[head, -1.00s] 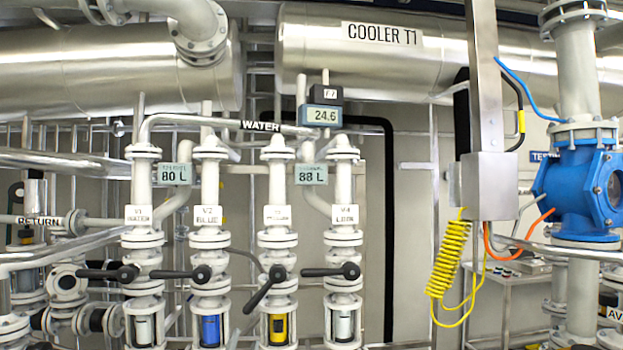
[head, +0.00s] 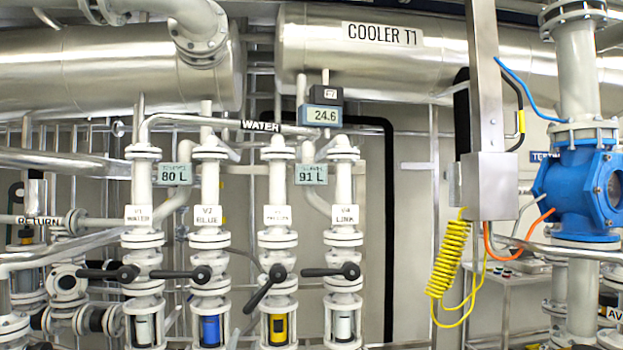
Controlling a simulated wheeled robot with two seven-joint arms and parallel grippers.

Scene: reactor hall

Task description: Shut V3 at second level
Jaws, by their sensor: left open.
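Valve V3 (head: 278,238) is the third of the row of pipe valves, with a white label. Its black lever (head: 262,290) slants down to the left from its hub, at an angle between upright and level. The yellow sight glass (head: 278,328) is below it. The right level display (head: 310,174) reads 91 L and the left one (head: 173,174) reads 80 L. I make out neither of my grippers in the head view, and nothing touches the V3 lever.
The levers of V1 (head: 110,272), V2 (head: 182,273) and V4 (head: 330,271) lie about level, pointing left. A yellow coiled hose (head: 448,255) hangs from a grey box (head: 490,186) at the right. A blue valve body (head: 580,195) stands farther right.

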